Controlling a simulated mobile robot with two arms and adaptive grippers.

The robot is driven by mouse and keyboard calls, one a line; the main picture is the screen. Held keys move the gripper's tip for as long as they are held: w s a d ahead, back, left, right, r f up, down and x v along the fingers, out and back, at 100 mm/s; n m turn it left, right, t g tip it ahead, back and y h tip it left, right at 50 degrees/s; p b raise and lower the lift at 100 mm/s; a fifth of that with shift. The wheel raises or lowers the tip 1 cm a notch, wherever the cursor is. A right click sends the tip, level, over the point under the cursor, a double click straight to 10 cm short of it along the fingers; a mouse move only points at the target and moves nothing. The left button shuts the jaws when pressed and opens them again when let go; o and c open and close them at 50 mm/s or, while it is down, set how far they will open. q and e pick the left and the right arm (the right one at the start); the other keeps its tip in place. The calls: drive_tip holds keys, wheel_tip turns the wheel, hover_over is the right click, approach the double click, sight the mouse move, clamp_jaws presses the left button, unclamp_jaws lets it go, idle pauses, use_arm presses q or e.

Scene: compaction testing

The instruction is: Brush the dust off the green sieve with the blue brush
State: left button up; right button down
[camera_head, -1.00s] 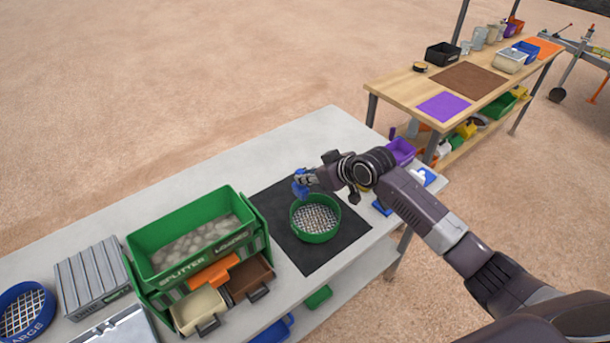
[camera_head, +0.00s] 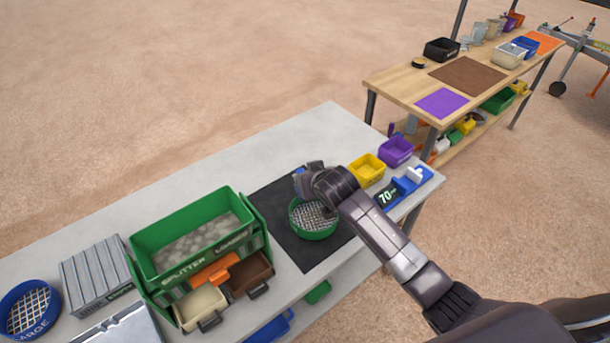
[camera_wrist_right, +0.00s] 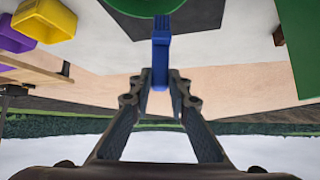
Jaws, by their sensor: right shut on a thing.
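The green sieve (camera_head: 314,235) is a round green ring with a wire mesh. It sits on the black mat (camera_head: 277,239) on the grey table. My right gripper (camera_head: 303,176) is above the far rim of the sieve and is shut on the blue brush (camera_head: 298,187), which is mostly hidden by the gripper in the head view. In the right wrist view, the fingers (camera_wrist_right: 160,84) clasp the blue brush's handle (camera_wrist_right: 160,62). The green sieve's edge (camera_wrist_right: 145,5) shows at the top there. Whether the bristles touch the mesh cannot be told. My left gripper is not in view.
The green splitter (camera_head: 190,232) with pans stands left of the mat. A yellow bin (camera_head: 368,168), a purple bin (camera_head: 396,150) and a blue scale (camera_head: 405,186) stand to the right. The table is clear behind the mat.

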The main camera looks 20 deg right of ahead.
drive_tip(key=shift+m+h, duration=0.3)
drive_tip(key=shift+f+b, duration=1.6)
drive_tip(key=shift+f, duration=1.15)
